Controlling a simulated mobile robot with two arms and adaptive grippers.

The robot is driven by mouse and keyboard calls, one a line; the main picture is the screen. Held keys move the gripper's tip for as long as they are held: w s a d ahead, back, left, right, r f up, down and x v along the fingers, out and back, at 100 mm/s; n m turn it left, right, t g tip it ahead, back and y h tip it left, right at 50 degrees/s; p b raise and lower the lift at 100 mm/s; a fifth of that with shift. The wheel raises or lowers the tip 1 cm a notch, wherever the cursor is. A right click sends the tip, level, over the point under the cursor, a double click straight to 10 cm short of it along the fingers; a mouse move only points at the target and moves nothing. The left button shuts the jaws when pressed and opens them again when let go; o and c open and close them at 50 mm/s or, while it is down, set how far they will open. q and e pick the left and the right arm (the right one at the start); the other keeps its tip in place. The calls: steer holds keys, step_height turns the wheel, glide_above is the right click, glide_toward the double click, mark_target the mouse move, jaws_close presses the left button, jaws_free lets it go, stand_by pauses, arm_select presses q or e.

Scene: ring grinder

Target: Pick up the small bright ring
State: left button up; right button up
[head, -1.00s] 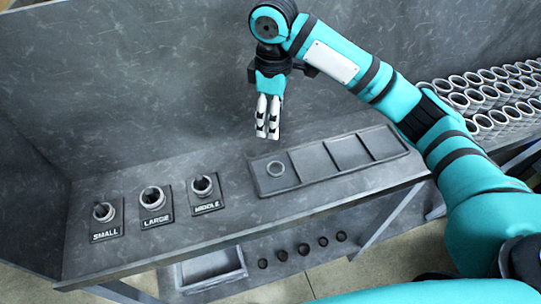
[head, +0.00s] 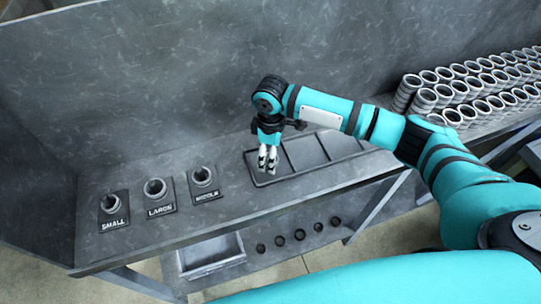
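My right gripper (head: 268,159) hangs with its fingers pointing down over the leftmost compartment of the dark tray (head: 262,182). Its two fingers look close together, and I cannot tell whether they are open or shut. The ring in that compartment, seen earlier, is now hidden behind the fingers; I cannot tell whether they touch it. Other rings sit on the plates labelled SMALL (head: 116,222), LARGE (head: 161,210) and MIDDLE (head: 206,195). My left gripper is out of view.
The other tray compartments look empty. Stacks of bright rings (head: 470,85) stand at the right end of the bench. Below, a lower shelf holds a grey bin (head: 212,268) and several small dark rings (head: 299,234). A high grey panel (head: 130,80) stands behind the bench.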

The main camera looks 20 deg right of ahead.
steer(key=shift+f, duration=0.75)
steer(key=c, duration=1.3)
steer(key=shift+r, duration=0.15)
